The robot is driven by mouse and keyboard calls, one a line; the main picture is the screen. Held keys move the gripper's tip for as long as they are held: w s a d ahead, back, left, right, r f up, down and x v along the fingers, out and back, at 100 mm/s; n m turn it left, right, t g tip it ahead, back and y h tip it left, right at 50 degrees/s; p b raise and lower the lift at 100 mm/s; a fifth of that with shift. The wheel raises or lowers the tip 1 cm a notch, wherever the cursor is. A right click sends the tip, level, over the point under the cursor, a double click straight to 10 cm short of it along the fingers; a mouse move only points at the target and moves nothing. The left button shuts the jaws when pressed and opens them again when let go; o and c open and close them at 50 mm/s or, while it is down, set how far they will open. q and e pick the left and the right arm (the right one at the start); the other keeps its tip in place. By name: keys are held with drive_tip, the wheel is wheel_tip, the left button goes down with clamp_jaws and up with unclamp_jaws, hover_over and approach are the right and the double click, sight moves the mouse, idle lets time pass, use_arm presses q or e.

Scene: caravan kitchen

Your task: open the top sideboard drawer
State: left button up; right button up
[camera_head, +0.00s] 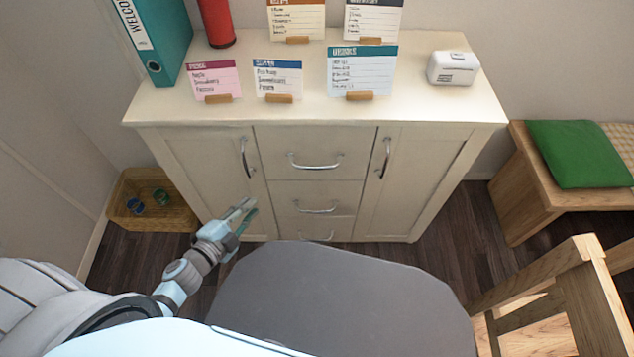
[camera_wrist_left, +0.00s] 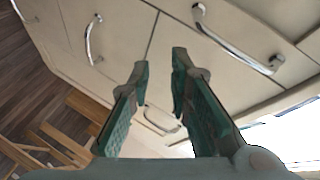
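The cream sideboard (camera_head: 218,157) stands ahead with a column of drawers between two doors. Its top drawer (camera_head: 350,140) looks shut, its front flush with the doors. The curved silver top drawer handle (camera_head: 316,166) is in plain view. My left gripper (camera_head: 247,207) is in front of the left door's lower part, left of and below that handle. In the left wrist view, my left gripper (camera_wrist_left: 160,60) has its two green fingers apart with nothing between them. Several silver handles show there; I cannot tell which is the top drawer's. My right gripper is not in view.
The middle drawer handle (camera_head: 316,209) and left door handle (camera_head: 245,158) are near the left gripper. A wicker basket (camera_head: 155,218) stands left on the floor. A wooden chair (camera_head: 540,290) and bench (camera_head: 520,190) are at the right. Cards and a teal binder (camera_head: 165,45) stand on top.

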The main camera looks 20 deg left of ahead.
sight(316, 168)
use_arm(q)
drive_tip(key=w+d+r+m+h+b, duration=0.2)
drive_tip(key=d+r+m+h, duration=0.4)
drive_tip(key=d+r+m, duration=0.15)
drive_tip(key=shift+m, duration=0.35)
drive_tip(key=x, duration=1.2)
drive_tip(key=shift+w+f+b, duration=0.3)
drive_tip(key=shift+w+f, duration=0.1)
drive_tip(key=shift+w, duration=0.2)
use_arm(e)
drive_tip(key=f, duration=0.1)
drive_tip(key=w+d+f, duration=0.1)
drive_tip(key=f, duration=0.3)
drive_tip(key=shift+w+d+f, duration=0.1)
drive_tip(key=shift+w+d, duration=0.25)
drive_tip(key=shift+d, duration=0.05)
use_arm(q)
clamp_jaws()
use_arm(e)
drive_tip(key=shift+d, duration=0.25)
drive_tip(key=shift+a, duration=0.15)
